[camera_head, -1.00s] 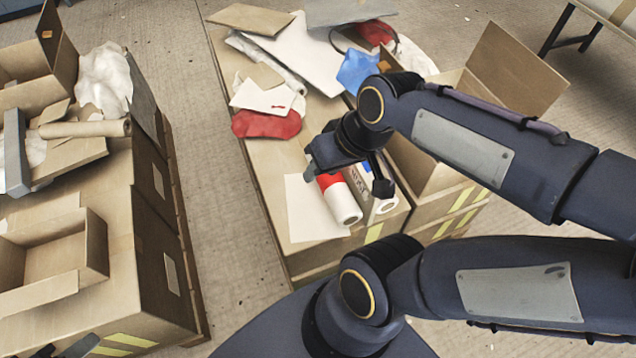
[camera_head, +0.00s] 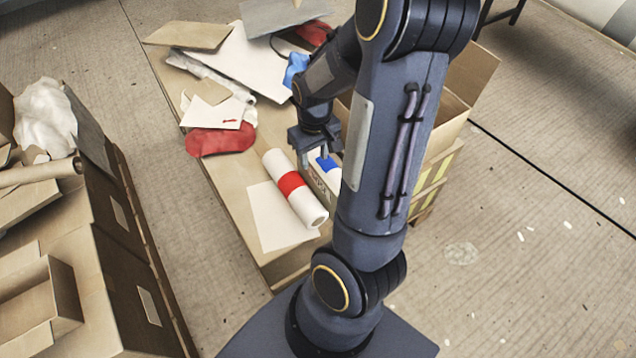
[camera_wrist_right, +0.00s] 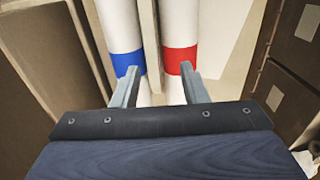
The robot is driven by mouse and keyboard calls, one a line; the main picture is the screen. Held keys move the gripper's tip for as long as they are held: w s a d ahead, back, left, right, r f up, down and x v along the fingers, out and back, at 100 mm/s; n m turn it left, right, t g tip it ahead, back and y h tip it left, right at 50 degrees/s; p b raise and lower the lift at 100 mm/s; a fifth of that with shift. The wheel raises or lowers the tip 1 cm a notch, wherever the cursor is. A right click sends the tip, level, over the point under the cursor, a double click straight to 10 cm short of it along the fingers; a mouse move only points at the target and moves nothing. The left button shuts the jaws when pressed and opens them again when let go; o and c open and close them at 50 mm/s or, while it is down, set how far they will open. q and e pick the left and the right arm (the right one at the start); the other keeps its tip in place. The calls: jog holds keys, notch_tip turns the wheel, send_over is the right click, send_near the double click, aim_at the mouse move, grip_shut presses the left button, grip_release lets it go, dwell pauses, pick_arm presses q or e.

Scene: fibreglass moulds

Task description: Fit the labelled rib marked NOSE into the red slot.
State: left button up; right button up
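A white roll with a red band (camera_head: 304,206) lies on the cardboard-topped surface. A second white roll with a blue band (camera_head: 327,164) lies beside it, partly hidden by my arm. A thin upright piece with dark lettering (camera_head: 317,181) stands between the rolls; the lettering is too small to read. My right gripper (camera_head: 315,160) is at the far part of this group. In the right wrist view, its fingers (camera_wrist_right: 160,90) are open and apart, with the thin piece (camera_wrist_right: 150,35) running between them beyond the tips. I cannot make out a red slot. My left gripper is out of view.
A red cloth (camera_head: 218,141), a white sheet (camera_head: 215,112) and several flat boards lie behind the rolls. A pale sheet (camera_head: 270,225) lies to their left. An open box (camera_head: 470,75) stands to the right. Stacked cartons (camera_head: 100,270) fill the left side.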

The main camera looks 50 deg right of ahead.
aim_at(318, 168)
jog(key=f, duration=0.2)
jog(key=f+b, duration=0.1)
jog(key=f, duration=0.2)
jog(key=d+f+b, duration=0.1)
jog(key=f, duration=0.2)
jog(key=shift+s+f, duration=0.15)
grip_shut()
